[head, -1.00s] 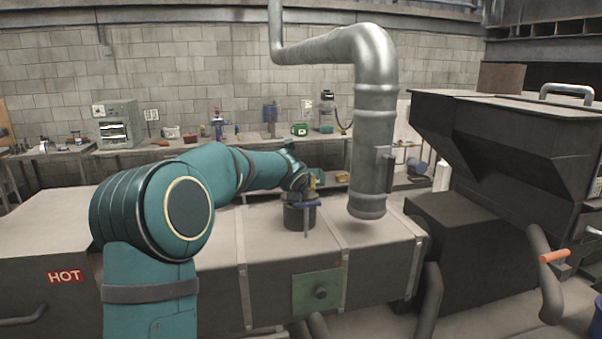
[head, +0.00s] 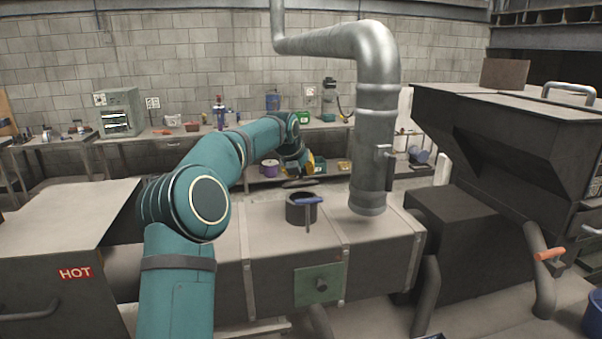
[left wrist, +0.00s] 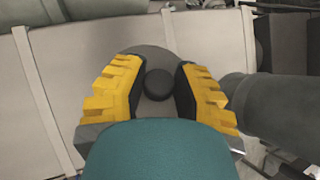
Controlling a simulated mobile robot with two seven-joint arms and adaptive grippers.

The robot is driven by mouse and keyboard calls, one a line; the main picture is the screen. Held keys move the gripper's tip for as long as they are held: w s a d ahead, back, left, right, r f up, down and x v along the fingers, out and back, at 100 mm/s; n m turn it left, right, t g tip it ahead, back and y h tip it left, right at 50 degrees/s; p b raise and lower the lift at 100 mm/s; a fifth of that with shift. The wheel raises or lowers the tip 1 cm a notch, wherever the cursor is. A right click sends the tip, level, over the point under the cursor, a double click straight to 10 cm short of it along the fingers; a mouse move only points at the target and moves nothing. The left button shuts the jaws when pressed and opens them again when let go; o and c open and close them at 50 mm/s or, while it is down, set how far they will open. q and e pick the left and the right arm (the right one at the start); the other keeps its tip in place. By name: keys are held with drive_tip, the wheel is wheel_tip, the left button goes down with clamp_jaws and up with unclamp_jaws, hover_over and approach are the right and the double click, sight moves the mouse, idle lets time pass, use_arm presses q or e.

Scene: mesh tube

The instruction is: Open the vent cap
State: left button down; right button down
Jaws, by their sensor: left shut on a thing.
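The vent cap (head: 299,184) is a thin grey disc, seen nearly edge-on under my left gripper (head: 306,166) in the head view. It hangs above and apart from the short dark vent pipe (head: 298,214), whose top looks open. A blue lever (head: 308,200) sits at the pipe's rim. In the left wrist view the round cap (left wrist: 150,55) with its dark knob (left wrist: 158,84) lies between the yellow fingers of my left gripper (left wrist: 158,88). The gripper is shut on the cap. My right gripper is not in view.
The vent pipe stands on a long beige-topped duct (head: 270,235). A big silver pipe (head: 374,140) rises close on its right. A dark hopper (head: 510,120) stands farther right. Workbenches with tools (head: 165,143) line the back wall. The duct top left of the vent pipe is clear.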

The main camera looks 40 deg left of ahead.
use_arm(q)
drive_tip(key=shift+w+a+g, duration=0.15)
drive_tip(key=shift+g, duration=0.15)
idle(0.4)
drive_tip(key=c, duration=0.7)
unclamp_jaws()
drive_tip(key=shift+c, duration=0.2)
drive_tip(key=shift+r, duration=0.15)
drive_tip(key=v, duration=1.1)
drive_tip(key=shift+s+r, duration=0.25)
drive_tip(key=shift+a, duration=0.2)
